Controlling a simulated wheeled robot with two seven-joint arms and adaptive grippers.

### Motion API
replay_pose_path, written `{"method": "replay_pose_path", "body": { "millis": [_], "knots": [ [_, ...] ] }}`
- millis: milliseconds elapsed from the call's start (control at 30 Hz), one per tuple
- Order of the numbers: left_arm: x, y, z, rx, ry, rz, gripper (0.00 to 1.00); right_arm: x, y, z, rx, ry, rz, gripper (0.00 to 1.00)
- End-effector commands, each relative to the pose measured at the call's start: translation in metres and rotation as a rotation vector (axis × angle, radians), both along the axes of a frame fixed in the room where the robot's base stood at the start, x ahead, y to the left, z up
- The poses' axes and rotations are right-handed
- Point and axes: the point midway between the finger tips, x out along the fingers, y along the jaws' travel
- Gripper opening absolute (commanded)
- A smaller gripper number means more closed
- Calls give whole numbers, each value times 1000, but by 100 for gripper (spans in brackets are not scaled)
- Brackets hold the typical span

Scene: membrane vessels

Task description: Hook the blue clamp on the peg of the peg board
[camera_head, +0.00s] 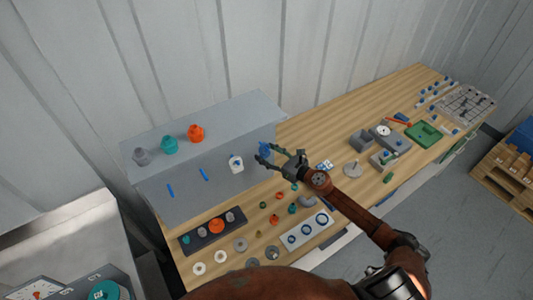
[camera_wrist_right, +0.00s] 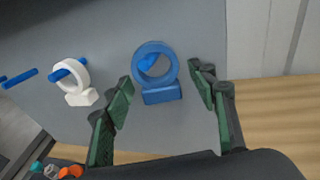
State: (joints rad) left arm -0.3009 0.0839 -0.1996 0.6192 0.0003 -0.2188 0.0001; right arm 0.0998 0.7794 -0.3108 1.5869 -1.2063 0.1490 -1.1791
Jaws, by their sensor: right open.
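The blue clamp (camera_wrist_right: 160,95), a ring with a block below it, is at the grey peg board (camera_wrist_right: 200,30). A blue peg end (camera_wrist_right: 148,62) shows inside its ring, so the clamp appears to hang on that peg. The clamp also shows in the head view (camera_head: 264,149), at the right end of the board's front face (camera_head: 200,190). My right gripper (camera_wrist_right: 166,92) is open, with one green-padded finger on each side of the clamp and visible gaps to it. In the head view my right gripper (camera_head: 270,157) is beside the clamp. My left gripper is not in view.
A white clamp (camera_wrist_right: 72,80) hangs on a peg to the left; bare blue pegs (camera_head: 204,175) are farther left. Orange, teal and grey vessels (camera_head: 196,133) stand on top. Rings and small parts crowd the wooden table (camera_head: 330,125) below. Bare wood lies right of the board.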

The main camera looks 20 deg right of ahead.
Motion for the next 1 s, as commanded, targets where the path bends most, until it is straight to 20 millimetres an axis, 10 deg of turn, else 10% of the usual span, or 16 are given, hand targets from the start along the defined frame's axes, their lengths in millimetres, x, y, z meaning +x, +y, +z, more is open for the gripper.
{"method": "replay_pose_path", "body": {
  "millis": [533,1000],
  "knots": [
    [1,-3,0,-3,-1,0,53,-90,-38,16,1,3,-1,53],
    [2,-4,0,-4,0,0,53,-104,-45,22,23,0,-13,53]
  ]
}}
